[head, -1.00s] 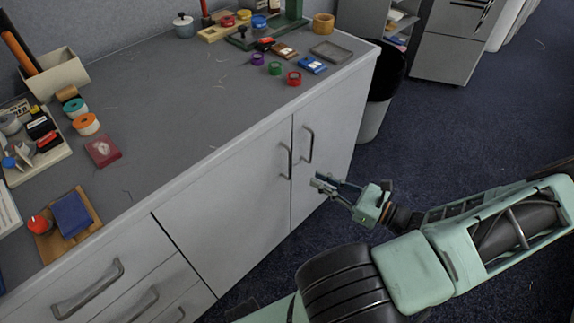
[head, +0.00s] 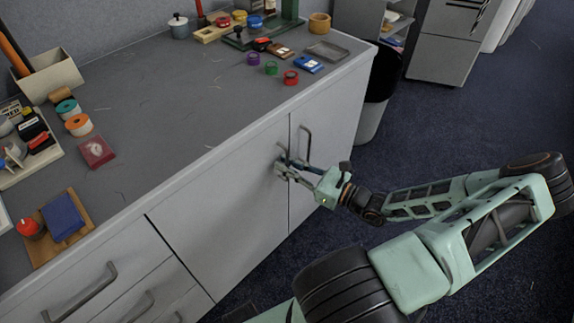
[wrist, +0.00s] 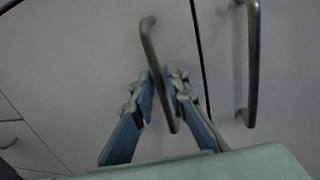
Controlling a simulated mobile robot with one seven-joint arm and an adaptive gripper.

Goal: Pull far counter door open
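The counter front has two grey doors side by side, both closed, with a vertical seam between them. The left, wider door (head: 225,215) has a bar handle near the seam, seen in the wrist view (wrist: 152,45). The right, narrower door (head: 335,125) has its own bar handle (head: 306,143), also in the wrist view (wrist: 252,65). My gripper (head: 285,168) is at the left door's handle. In the wrist view my gripper's two fingertips (wrist: 160,82) are close together, one each side of that bar, and appear shut on it. The fingers partly hide the handle in the head view.
Drawers with bar handles (head: 82,292) lie left of the doors. The counter top (head: 165,105) carries tape rolls, boxes and small items. A black-topped bin (head: 372,115) stands past the counter's right end. Dark carpet (head: 450,130) is open to the right.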

